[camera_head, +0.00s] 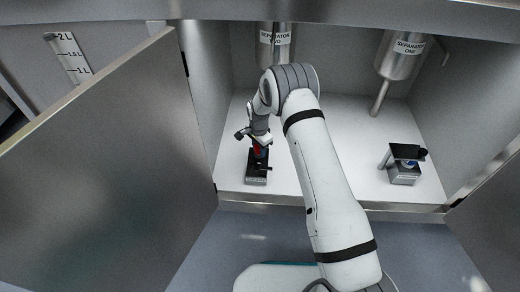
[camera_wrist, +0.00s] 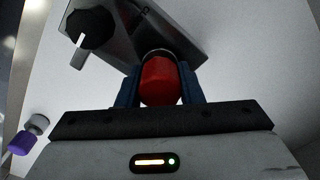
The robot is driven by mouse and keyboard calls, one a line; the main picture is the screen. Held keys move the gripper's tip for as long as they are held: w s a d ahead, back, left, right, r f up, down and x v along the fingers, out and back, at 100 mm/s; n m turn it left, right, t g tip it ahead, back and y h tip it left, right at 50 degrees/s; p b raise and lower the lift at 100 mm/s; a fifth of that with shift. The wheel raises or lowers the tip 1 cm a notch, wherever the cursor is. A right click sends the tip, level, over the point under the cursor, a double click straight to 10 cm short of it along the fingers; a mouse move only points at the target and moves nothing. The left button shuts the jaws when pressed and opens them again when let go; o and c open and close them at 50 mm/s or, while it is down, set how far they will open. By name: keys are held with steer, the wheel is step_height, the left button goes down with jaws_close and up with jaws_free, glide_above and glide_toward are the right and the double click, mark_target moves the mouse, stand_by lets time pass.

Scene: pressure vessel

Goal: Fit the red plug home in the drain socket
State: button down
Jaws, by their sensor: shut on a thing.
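The red plug (camera_wrist: 160,82) is between the two blue fingers of my gripper (camera_wrist: 158,88) in the wrist view, and the fingers are shut on it. Its far end meets a round opening on a dark metal block, the drain socket (camera_wrist: 185,28); how deep it sits cannot be told. In the head view my gripper (camera_head: 260,147) is above a small dark block with a label (camera_head: 257,175) on the white cabinet floor, with a bit of the red plug (camera_head: 257,150) showing. The arm partly covers it.
A black knob (camera_wrist: 90,28) sits on the block beside the plug. A second block with a black top (camera_head: 404,172) stands at the right. Separator Two (camera_head: 275,45) and Separator One (camera_head: 400,57) hang at the back. An open door (camera_head: 110,170) stands at the left. The floor between the blocks looks clear.

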steer(key=shift+f, duration=0.1)
steer(key=c, duration=1)
jaws_free()
step_height(320, 180, up, 8)
steer(key=p, duration=0.3)
steer(key=shift+f, duration=0.1)
steer(key=shift+s, duration=0.1)
